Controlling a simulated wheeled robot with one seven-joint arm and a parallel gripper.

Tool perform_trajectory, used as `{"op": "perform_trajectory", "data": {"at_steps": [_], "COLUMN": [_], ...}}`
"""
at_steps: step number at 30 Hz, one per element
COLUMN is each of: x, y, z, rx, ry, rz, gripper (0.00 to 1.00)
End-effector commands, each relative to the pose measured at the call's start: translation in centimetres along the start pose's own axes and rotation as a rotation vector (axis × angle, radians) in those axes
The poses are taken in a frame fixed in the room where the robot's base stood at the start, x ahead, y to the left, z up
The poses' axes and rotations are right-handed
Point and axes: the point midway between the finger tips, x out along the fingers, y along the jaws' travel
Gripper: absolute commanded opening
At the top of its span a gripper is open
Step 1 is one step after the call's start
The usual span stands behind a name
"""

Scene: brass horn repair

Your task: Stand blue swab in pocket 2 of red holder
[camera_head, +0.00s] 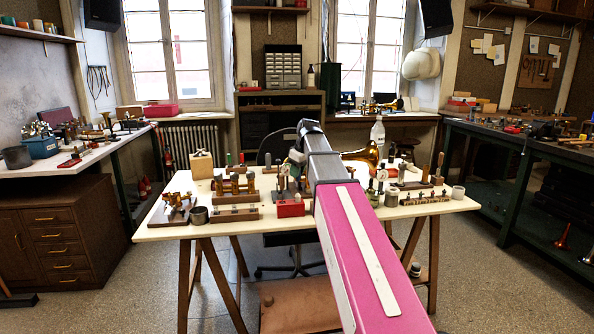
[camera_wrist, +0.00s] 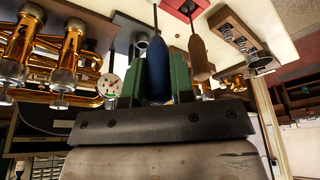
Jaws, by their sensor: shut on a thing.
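In the wrist view my gripper (camera_wrist: 157,76) has its green-padded fingers on either side of the blue swab (camera_wrist: 157,62) and is shut on it. The swab's thin rod points away from the gripper toward the top edge of the view. The red holder (camera_wrist: 184,6) shows only in part at that top edge, a little right of the rod; its pockets cannot be made out. In the head view a red block (camera_head: 290,208), likely this holder, sits at the table's front edge beside my arm. My arm hides the gripper and swab there.
A brown swab (camera_wrist: 200,55) is close to the right finger, its rod running to the red holder. Brass valve parts (camera_wrist: 70,55) stand at the left. In the head view the table (camera_head: 160,236) bears several wooden blocks, cups and bottles around my arm.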

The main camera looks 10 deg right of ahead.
Motion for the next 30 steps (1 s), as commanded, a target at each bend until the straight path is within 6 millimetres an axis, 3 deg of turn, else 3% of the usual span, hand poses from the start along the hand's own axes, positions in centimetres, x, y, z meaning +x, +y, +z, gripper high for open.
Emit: {"op": "perform_trajectory", "data": {"at_steps": [30], "x": [2.5], "y": [0.0], "z": [0.8], "rx": [0.0], "ry": [0.0], "rz": [0.0], "gripper": [0.0]}}
